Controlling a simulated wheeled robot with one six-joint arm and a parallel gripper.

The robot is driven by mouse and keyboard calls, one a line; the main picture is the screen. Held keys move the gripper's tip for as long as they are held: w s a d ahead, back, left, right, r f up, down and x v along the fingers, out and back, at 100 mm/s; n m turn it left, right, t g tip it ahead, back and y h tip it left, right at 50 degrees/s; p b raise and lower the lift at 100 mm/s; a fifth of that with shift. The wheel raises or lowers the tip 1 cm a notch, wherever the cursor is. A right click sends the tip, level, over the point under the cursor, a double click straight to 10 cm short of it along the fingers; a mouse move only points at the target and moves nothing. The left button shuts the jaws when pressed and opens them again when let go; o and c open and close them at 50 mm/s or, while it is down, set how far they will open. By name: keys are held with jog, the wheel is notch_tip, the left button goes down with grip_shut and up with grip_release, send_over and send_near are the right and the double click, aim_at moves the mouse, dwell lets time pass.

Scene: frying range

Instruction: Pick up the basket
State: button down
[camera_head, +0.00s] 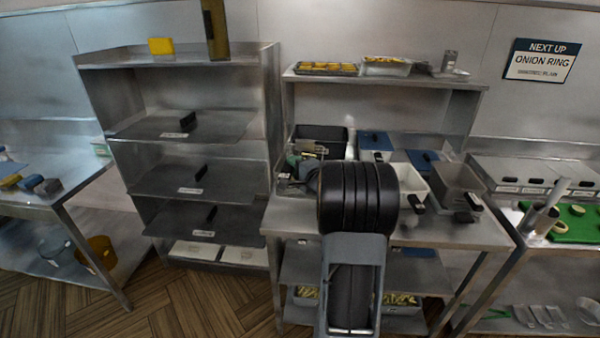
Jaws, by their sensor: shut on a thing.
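My arm rises from the bottom middle of the view, and its thick black joint covers the middle of the steel counter (480,232). My gripper (303,163) shows only in part, small, to the left of that joint at the counter's back left. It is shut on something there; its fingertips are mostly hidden. A dark open-topped basket (320,133) stands right behind the gripper and seems to be what it holds, though the contact is not clear. The basket looks upright and empty; its lower front is hidden by the gripper and arm.
Blue-lidded containers (376,140), a white bin (409,178) and a grey bin (457,180) with black handles crowd the counter to the right. A shelf (295,76) with food trays hangs above. A steel rack (190,122) stands left; a green board (575,223) lies right.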

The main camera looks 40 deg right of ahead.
jog(key=shift+r, duration=0.1)
dwell(0.4)
jog(key=shift+r, duration=1.55)
jog(key=s+a+r, duration=0.3)
jog(key=s+r, duration=0.6)
jog(key=s, duration=0.4)
jog(key=shift+s+a+r+p, duration=0.25)
jog(key=shift+s+r+p, duration=0.05)
jog(key=shift+r, duration=0.1)
